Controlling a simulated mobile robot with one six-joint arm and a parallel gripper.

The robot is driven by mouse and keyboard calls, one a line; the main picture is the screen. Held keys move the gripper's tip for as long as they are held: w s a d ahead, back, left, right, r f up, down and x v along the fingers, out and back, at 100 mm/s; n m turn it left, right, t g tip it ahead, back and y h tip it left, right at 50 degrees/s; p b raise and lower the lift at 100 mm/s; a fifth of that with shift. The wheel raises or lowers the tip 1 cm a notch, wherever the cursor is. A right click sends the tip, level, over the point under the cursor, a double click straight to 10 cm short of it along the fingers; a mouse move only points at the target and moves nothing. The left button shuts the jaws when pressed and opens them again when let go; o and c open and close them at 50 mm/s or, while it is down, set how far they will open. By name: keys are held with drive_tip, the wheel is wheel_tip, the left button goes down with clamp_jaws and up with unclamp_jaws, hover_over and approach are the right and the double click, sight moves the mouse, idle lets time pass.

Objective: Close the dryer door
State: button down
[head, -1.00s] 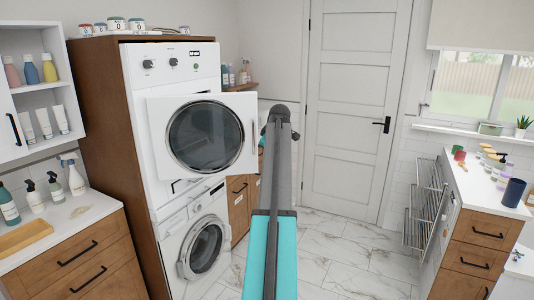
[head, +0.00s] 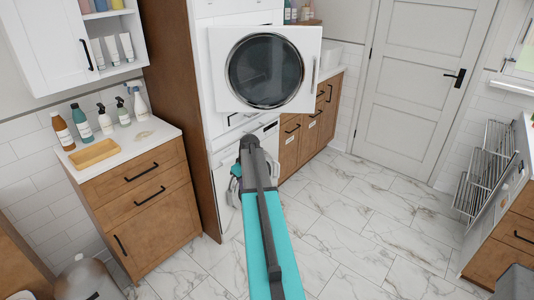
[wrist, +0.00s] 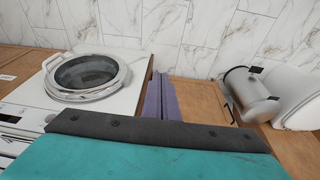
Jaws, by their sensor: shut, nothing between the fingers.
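The dryer door (head: 222,72) stands open in the head view, a white square panel with a round dark window and a handle at its right edge. It covers much of the dryer front behind it. My arm reaches up from the bottom, its dark end below the door and in front of the lower washer (head: 226,217). In the wrist view, my gripper (wrist: 167,76) shows as two purplish fingers side by side, shut and empty. The washer's round door (wrist: 88,74) is left of them. The dryer door is not in the wrist view.
A wooden drawer cabinet (head: 150,215) with bottles and a tray stands left of the machines. A grey bin (head: 85,280) is at lower left. A drying rack (head: 487,165) is at right. The marble floor (head: 365,235) is clear between.

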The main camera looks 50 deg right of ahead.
drive_tip(key=s+a+f+g+y, duration=0.1)
drive_tip(key=s+a+f, duration=0.2)
drive_tip(key=a+f, duration=0.6)
drive_tip(key=s+a+f+g, duration=0.25)
drive_tip(key=a+f, duration=0.35)
drive_tip(key=a, duration=0.7)
drive_tip(key=s+a+f+g+y, duration=0.1)
drive_tip(key=s+a+f, duration=0.3)
drive_tip(key=a+f, duration=0.5)
drive_tip(key=s+a+f+g, duration=0.2)
drive_tip(key=s+a+f, duration=0.1)
drive_tip(key=s+a, duration=0.7)
drive_tip(key=s+a+f+g+h, duration=0.1)
drive_tip(key=s+a+f, duration=0.3)
drive_tip(key=s+a, duration=0.5)
drive_tip(key=s+g, duration=0.1)
drive_tip(key=s, duration=0.4)
drive_tip(key=shift+s+a+h, duration=0.2)
drive_tip(key=shift+a+h, duration=0.1)
drive_tip(key=shift+a, duration=0.05)
drive_tip(key=shift+n, duration=0.3)
